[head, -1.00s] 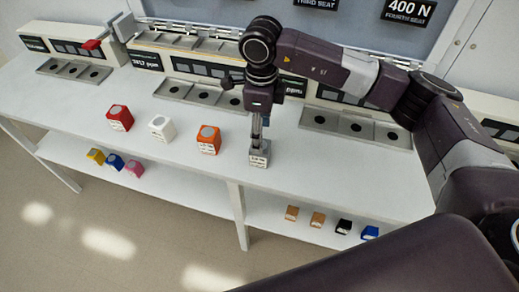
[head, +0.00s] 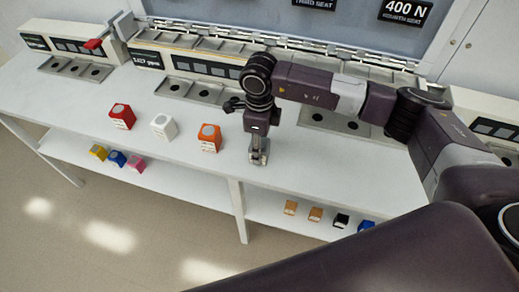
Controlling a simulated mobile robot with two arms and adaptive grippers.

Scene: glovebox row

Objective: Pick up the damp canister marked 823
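My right gripper (head: 260,150) points down at the front part of the white bench top, right of the orange canister. A small grey piece (head: 258,159) shows at its fingertips, where a grey labelled canister stood in the earlier frame. The gripper covers most of that spot, so I cannot tell whether the fingers are shut on it. No number 823 can be read on any canister. A red canister (head: 121,116), a white canister (head: 162,126) and an orange canister (head: 209,138) stand in a row to the left. My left gripper is not in view.
Consoles with grey socket trays (head: 193,91) line the back of the bench (head: 95,120). The lower shelf holds yellow (head: 98,152), blue (head: 117,159) and pink (head: 135,164) blocks at left, and tan, black and blue ones at right. The bench right of the gripper is clear.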

